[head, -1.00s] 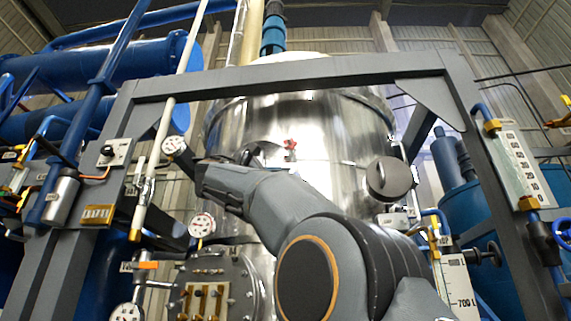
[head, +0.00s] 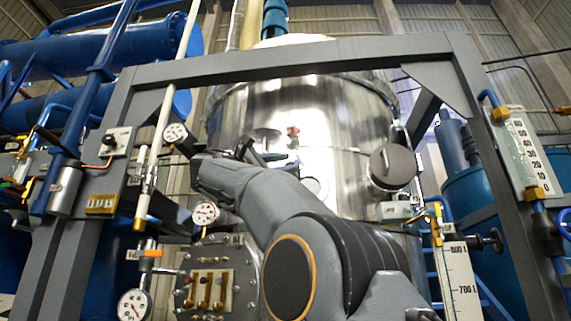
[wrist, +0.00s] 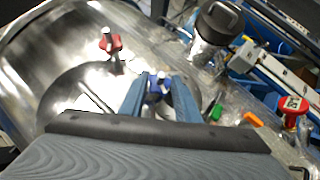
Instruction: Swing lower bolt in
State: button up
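My gripper (head: 256,150) is in front of the shiny steel vessel (head: 330,110) in the head view. In the wrist view, the two blue-grey fingers of my gripper (wrist: 161,80) stand apart over a round dark-edged cover on the vessel. A small blue and white part (wrist: 158,84) shows between the fingertips. I cannot tell whether it is the lower bolt or whether the fingers touch it. A red-handled part (wrist: 110,43) is left of the fingers, beyond them; it also shows in the head view (head: 293,132).
A grey frame (head: 300,65) spans the vessel. A dark round knob (head: 392,166) juts out on the right, also in the wrist view (wrist: 219,22). A gauge (head: 205,212) and a bolted panel (head: 208,290) are below left.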

jog(key=shift+a, duration=0.1)
jog(key=b+v, duration=0.3)
jog(key=v, duration=0.4)
jog(key=shift+s+a+f, duration=0.2)
jog(key=shift+s+a, duration=0.05)
dwell(0.5)
